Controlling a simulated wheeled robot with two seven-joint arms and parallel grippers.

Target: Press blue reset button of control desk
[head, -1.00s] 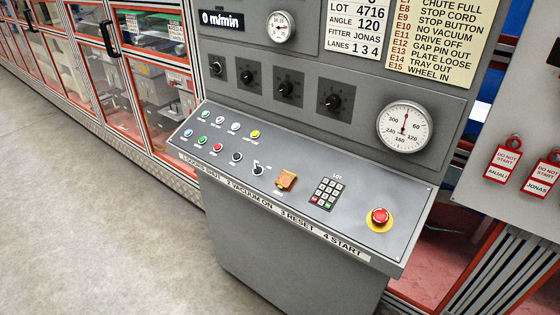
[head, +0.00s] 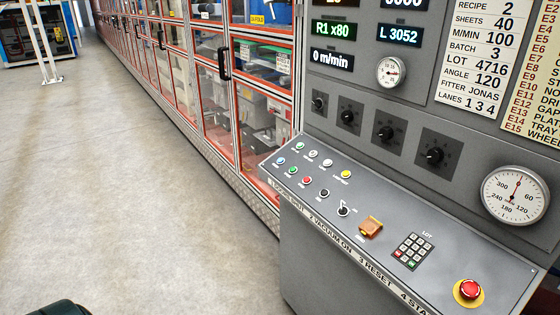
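The control desk (head: 400,236) has a sloped grey panel on the right side of the head view. The small blue button (head: 281,161) is at the left end of its front row of buttons. Beside it in that row are a green button (head: 293,170) and a red button (head: 306,180). Its own label is too small to read. Nothing covers the blue button. Neither of my grippers shows. A dark rounded shape (head: 56,309) at the bottom left edge may be part of my own arm; I cannot tell.
A red emergency stop (head: 470,289), a keypad (head: 411,250) and an orange cover (head: 370,227) are also on the panel. Dials and displays rise behind it. Red-framed glass cabinets (head: 235,105) line the aisle. The grey floor (head: 130,190) to the left is clear.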

